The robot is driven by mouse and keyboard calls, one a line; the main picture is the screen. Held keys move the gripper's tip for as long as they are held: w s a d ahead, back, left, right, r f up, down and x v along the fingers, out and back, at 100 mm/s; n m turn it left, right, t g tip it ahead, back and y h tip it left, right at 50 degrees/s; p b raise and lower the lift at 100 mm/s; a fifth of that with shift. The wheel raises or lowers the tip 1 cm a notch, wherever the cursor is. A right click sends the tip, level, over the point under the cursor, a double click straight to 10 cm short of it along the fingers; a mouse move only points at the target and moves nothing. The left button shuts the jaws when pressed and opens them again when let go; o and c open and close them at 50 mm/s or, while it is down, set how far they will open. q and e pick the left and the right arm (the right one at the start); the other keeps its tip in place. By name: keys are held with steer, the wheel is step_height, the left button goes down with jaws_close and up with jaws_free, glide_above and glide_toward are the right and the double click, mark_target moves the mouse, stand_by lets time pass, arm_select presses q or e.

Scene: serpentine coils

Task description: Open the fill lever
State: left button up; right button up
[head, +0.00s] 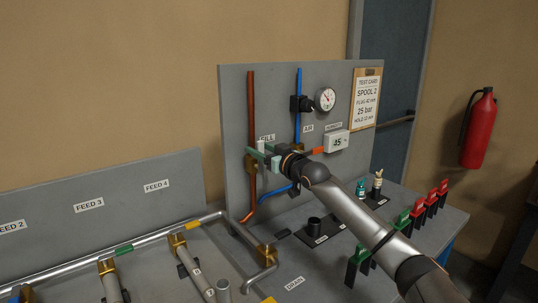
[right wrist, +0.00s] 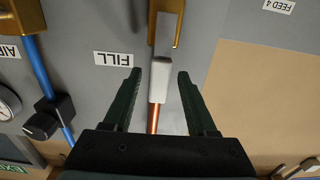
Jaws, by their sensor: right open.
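The fill lever has a white grip (right wrist: 160,80) and shows in the right wrist view just beside the upside-down FILL label (right wrist: 113,58). The brass fill valve (right wrist: 179,25) is at the top of that view. My right gripper (right wrist: 157,73) is open, with one green finger on each side of the white grip and gaps visible on both sides. In the head view my right gripper (head: 263,157) is at the panel, by the white grip (head: 261,146) under the FILL label. The gripper partly hides the valve there. My left gripper is not in view.
The grey panel (head: 232,110) carries a copper pipe (head: 251,100), a blue pipe (head: 298,82), a black AIR knob (head: 301,103), a gauge (head: 325,99) and a 45 display (head: 336,141). Red and green clamps (head: 418,209) stand on the bench at right.

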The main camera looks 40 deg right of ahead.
steer(key=s+a+b, duration=0.1)
steer(key=s+b, duration=0.2)
steer(key=s, duration=0.9)
steer(key=shift+a, duration=0.2)
steer(key=shift+s, duration=0.1)
stand_by(0.4)
